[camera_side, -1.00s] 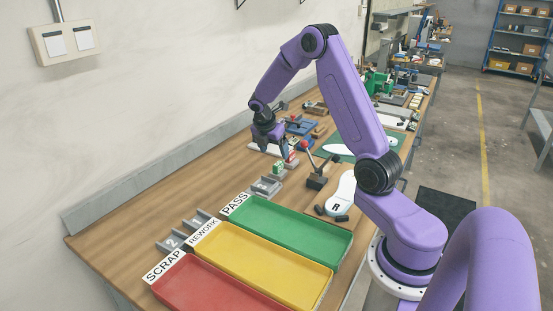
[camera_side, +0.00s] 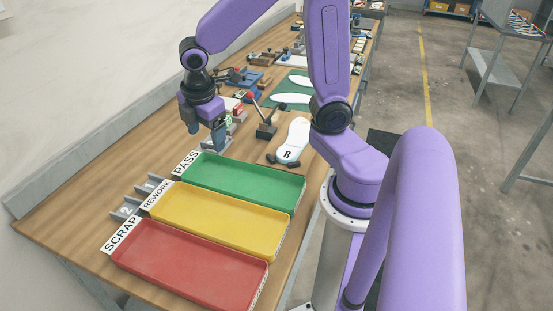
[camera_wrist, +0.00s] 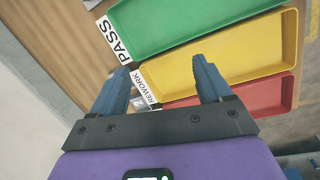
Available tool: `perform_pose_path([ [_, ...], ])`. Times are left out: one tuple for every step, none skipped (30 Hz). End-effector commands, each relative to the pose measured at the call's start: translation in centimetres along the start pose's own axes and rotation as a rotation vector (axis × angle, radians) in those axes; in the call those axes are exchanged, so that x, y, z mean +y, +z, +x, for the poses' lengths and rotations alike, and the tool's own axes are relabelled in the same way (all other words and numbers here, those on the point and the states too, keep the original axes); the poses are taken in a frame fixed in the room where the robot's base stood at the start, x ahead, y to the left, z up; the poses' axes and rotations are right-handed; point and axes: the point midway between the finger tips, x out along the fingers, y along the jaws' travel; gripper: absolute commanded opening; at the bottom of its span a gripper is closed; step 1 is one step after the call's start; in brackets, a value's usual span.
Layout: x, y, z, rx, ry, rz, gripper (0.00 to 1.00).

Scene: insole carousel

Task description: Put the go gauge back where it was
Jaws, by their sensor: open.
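My gripper (camera_side: 206,138) is open and hangs over the bench just behind the green tray's PASS label. In the wrist view my gripper (camera_wrist: 161,72) has its two blue fingers spread, with nothing between them. A small green block (camera_side: 228,121) and a small red block (camera_side: 238,109) stand on the bench just beyond my gripper, partly hidden by it. Either may be a gauge, but they are too small to read. I cannot tell which is the go gauge. Neither block shows in the wrist view.
Green (camera_side: 245,185), yellow (camera_side: 218,221) and red (camera_side: 190,265) trays line the near bench. Grey numbered holders (camera_side: 140,195) stand behind them. A white insole marked R (camera_side: 293,138) and an upright clamp lever (camera_side: 265,122) are right of my gripper. Bare wood lies at the left.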

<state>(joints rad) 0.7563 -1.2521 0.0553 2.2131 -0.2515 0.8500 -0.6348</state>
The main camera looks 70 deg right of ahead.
Motion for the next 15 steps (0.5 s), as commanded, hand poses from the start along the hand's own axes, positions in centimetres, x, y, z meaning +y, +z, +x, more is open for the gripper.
perform_pose_path([
  [-2.1,-0.6,-0.7,0.022,-0.006,0.012,0.78],
  [-3.2,-0.8,-1.1,0.033,-0.012,0.024,0.78],
  [-4.8,-1.1,-1.5,0.048,-0.021,0.041,0.78],
  [-6.0,-1.2,-1.8,0.057,-0.029,0.053,0.78],
  [-7.1,-1.4,-2.0,0.068,-0.037,0.066,0.78],
  [-8.6,-1.4,-2.4,0.079,-0.049,0.081,0.78],
  [-9.8,-1.4,-2.6,0.087,-0.060,0.092,0.78],
  [-10.9,-1.3,-2.8,0.094,-0.069,0.104,0.78],
  [-12.4,-1.1,-3.1,0.102,-0.084,0.118,0.78],
  [-13.3,-0.9,-3.3,0.107,-0.093,0.128,0.78],
  [-14.3,-0.7,-3.4,0.111,-0.104,0.139,0.78],
  [-15.4,-0.5,-3.6,0.116,-0.116,0.150,0.78],
  [-16.1,-0.3,-3.6,0.118,-0.125,0.158,0.78],
  [-16.8,-0.1,-3.7,0.121,-0.133,0.166,0.78],
  [-17.6,0.2,-3.8,0.121,-0.143,0.175,0.78],
])
